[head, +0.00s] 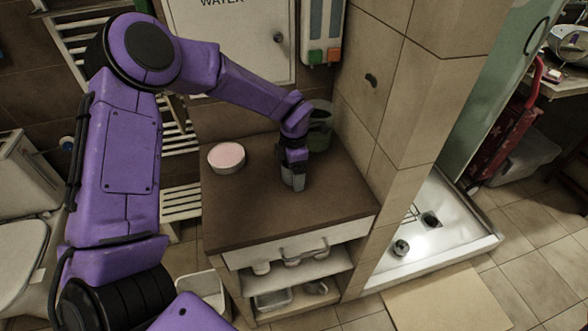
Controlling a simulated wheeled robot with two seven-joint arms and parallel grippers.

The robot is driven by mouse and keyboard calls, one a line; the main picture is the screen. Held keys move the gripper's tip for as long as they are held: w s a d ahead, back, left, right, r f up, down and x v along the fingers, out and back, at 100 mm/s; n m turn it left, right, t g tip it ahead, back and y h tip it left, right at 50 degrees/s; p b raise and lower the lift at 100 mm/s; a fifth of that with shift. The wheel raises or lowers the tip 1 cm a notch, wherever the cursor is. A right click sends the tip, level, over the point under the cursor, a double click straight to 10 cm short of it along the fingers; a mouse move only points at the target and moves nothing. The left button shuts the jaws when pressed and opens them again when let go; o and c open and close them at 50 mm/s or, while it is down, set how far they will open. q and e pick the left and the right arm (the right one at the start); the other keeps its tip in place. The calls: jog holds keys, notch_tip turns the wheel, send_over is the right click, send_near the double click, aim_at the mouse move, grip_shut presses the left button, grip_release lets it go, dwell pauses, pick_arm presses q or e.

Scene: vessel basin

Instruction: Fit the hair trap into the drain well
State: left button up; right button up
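The white shower tray (455,237) lies on the floor at the right, beyond the tiled pillar. A dark square opening (430,219) in it looks like the drain well. A small round dark and metallic piece (400,247) sits on the tray nearer the pillar, apart from the opening; it may be the hair trap, but it is too small to be sure. My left gripper (293,182) points down at the brown counter top, far from the tray. Its fingers are too small to show whether they are open or hold anything. My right gripper is out of view.
On the brown counter (260,215) stand a round pink-topped dish (227,157) and a dark green container (320,125) behind my gripper. The tiled pillar (400,120) separates the counter from the shower. A beige mat (450,300) lies before the tray.

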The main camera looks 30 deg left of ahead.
pick_arm(q)
jog(key=shift+s+r, duration=0.2)
jog(key=shift+s, duration=0.2)
jog(key=c, duration=1.1)
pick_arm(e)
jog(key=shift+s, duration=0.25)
